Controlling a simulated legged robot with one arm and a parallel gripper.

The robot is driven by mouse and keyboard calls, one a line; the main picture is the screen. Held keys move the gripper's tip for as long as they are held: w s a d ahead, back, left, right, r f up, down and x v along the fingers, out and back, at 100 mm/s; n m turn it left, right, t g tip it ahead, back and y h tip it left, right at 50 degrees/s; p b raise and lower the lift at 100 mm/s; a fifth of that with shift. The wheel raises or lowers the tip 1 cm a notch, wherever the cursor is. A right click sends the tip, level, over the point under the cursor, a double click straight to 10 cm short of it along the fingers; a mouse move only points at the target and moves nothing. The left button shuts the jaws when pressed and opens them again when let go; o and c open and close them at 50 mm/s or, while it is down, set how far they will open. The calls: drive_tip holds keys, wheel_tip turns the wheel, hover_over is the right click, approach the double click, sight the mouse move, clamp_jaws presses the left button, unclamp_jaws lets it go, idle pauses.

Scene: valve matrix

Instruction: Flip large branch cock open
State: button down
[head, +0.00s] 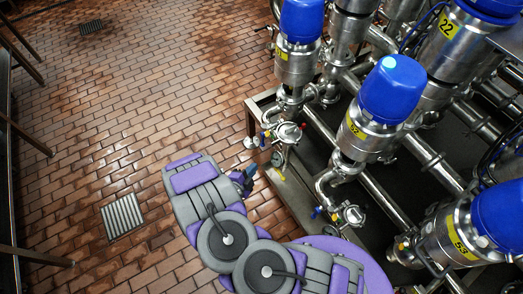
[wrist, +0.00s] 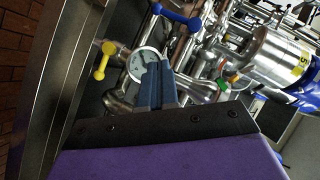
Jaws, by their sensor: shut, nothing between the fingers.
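My gripper (head: 246,175) is shut and empty. It is at the left edge of the pipe rack in the head view. In the wrist view its blue-grey fingers (wrist: 157,84) point up past a round gauge (wrist: 143,63). A blue cock handle (wrist: 176,16) lies above the fingertips, and a yellow handle (wrist: 104,60) is to their left. The fingers appear apart from both handles. The head view also shows a small yellow handle (head: 267,133) beyond my gripper. I cannot tell which handle is the large branch cock.
Steel valves with blue caps (head: 392,89) and yellow number labels fill the right side. A metal frame edge (wrist: 62,80) runs along the left of the wrist view. The tiled floor (head: 110,110) is open on the left, with a drain grate (head: 122,215).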

drive_tip(key=shift+a, duration=0.1)
drive_tip(key=b, duration=0.1)
approach(263, 140)
drive_tip(key=w+d+f, duration=0.2)
drive_tip(key=d+f, duration=0.2)
drive_tip(key=d, duration=0.1)
drive_tip(key=shift+w+a+f+b, duration=0.35)
drive_tip(key=shift+w+f, duration=0.15)
drive_tip(key=shift+w, duration=0.25)
drive_tip(key=shift+w+a+f+b, duration=0.35)
drive_tip(key=shift+w+f, duration=0.2)
drive_tip(key=shift+w, duration=0.25)
drive_tip(key=shift+d, duration=0.1)
drive_tip(key=shift+d, duration=0.15)
